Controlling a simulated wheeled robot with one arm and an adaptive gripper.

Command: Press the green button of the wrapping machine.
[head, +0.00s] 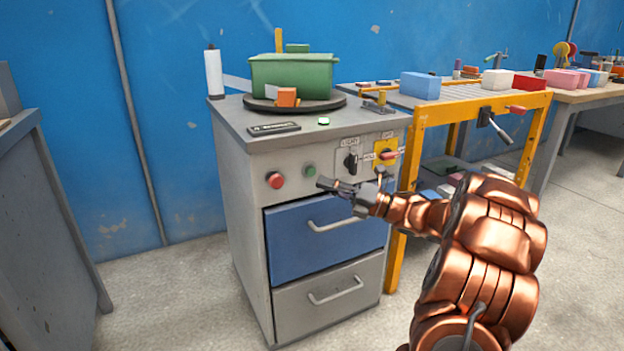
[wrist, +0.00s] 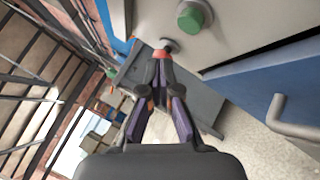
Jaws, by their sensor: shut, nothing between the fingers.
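The wrapping machine (head: 245,190) is a grey cabinet with a round turntable (head: 335,101) on top. Its green button (head: 310,170) is on the front panel, right of a red button (head: 275,180). In the wrist view the green button (wrist: 194,16) is large near the top, and the red button (wrist: 162,54) appears just beyond my fingertips. My gripper (head: 322,184) is shut and empty. In the head view its tips are in front of the panel, a little below and right of the green button. I see no contact with the button.
A blue drawer (head: 290,240) and a grey drawer (head: 320,305) with bar handles are below the panel. A black rotary switch (head: 350,162) and a yellow switch plate (head: 385,152) are to the right. A yellow-framed table (head: 480,103) stands at right.

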